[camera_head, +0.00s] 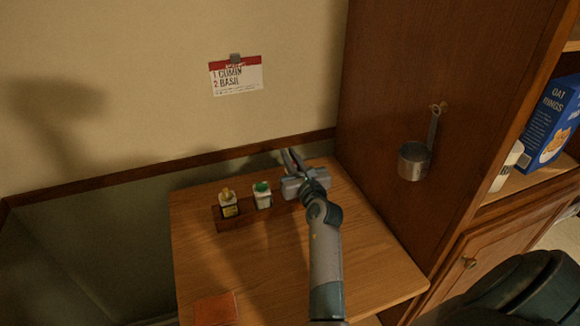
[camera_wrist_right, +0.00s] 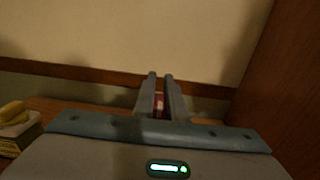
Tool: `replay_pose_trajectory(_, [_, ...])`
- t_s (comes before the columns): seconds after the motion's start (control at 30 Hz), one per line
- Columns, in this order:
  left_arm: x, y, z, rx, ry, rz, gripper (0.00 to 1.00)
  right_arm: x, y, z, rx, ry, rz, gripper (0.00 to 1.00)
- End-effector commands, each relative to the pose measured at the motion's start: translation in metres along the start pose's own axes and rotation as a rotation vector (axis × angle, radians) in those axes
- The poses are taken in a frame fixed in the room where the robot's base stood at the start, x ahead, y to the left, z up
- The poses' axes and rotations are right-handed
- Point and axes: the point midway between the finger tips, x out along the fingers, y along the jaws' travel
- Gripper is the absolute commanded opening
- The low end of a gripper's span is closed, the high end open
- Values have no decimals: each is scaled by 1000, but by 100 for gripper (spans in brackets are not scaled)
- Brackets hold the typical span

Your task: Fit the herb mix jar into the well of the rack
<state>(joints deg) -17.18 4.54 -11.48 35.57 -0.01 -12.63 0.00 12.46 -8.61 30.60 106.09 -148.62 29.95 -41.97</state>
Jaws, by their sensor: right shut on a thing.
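The rack (camera_head: 222,222) is a low dark wooden strip on the small table. A jar with a yellow top (camera_head: 229,203) stands in its left part, and a jar with a green top (camera_head: 262,195) stands to the right of it. My right gripper (camera_head: 293,161) is over the rack's right end and hides it. In the right wrist view its fingers are shut on a narrow red and whitish thing (camera_wrist_right: 159,103), taken as the herb mix jar; its label is unreadable. Whether it touches the rack is hidden. My left gripper is not in view.
The wooden table (camera_head: 270,262) is mostly clear in front, with an orange-red square (camera_head: 216,308) at its front left. A tall cabinet side (camera_head: 400,110) bounds the right, with a hanging metal cup (camera_head: 413,162). A card (camera_head: 236,76) listing cumin and basil is on the wall.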

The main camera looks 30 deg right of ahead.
Motion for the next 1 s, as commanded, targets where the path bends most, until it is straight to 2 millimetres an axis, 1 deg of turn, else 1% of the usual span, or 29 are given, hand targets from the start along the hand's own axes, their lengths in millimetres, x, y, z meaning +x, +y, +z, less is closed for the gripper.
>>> replay_pose_trajectory(0.17, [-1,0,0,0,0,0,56,0,0,-1,0,0,0,0])
replay_pose_trajectory(0.27, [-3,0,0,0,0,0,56,0,0,-9,-1,2,1,0])
replay_pose_trajectory(0.43, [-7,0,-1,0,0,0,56,0,0,-30,-1,3,2,0])
replay_pose_trajectory(0.53, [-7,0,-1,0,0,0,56,0,-1,-38,-1,1,0,0])
replay_pose_trajectory(0.97, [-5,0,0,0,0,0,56,0,0,-43,1,0,0,0])
replay_pose_trajectory(1.0, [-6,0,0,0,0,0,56,0,0,-43,1,1,0,18])
